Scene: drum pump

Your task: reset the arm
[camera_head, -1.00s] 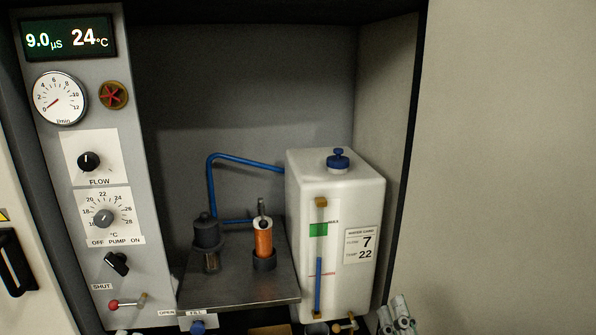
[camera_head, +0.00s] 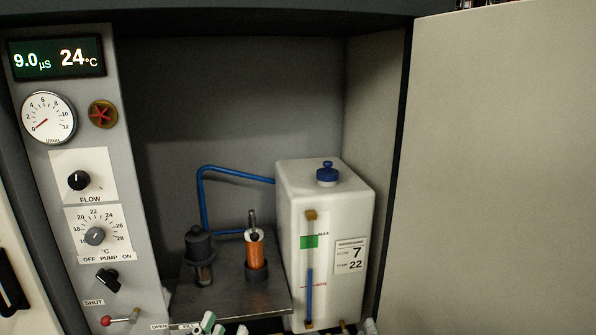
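My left gripper (camera_head: 224,326) shows only as pale fingertips with dark green parts at the bottom edge, in front of the metal shelf. The tips stand apart with a gap between them and nothing visible in it. The rest of that gripper and its arm are below the picture. A small pale tip of what looks like my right gripper (camera_head: 370,327) shows at the bottom edge, right of the white tank (camera_head: 348,215). Its fingers are too cut off to read.
The control panel (camera_head: 125,225) stands at left, with display, gauge and knobs. A red-tipped lever (camera_head: 106,321) sits low on it. The metal shelf (camera_head: 228,298) carries a dark pump (camera_head: 199,246) and an orange cartridge (camera_head: 257,255). A blue hose (camera_head: 203,195) runs to the tank. A plain panel fills the right.

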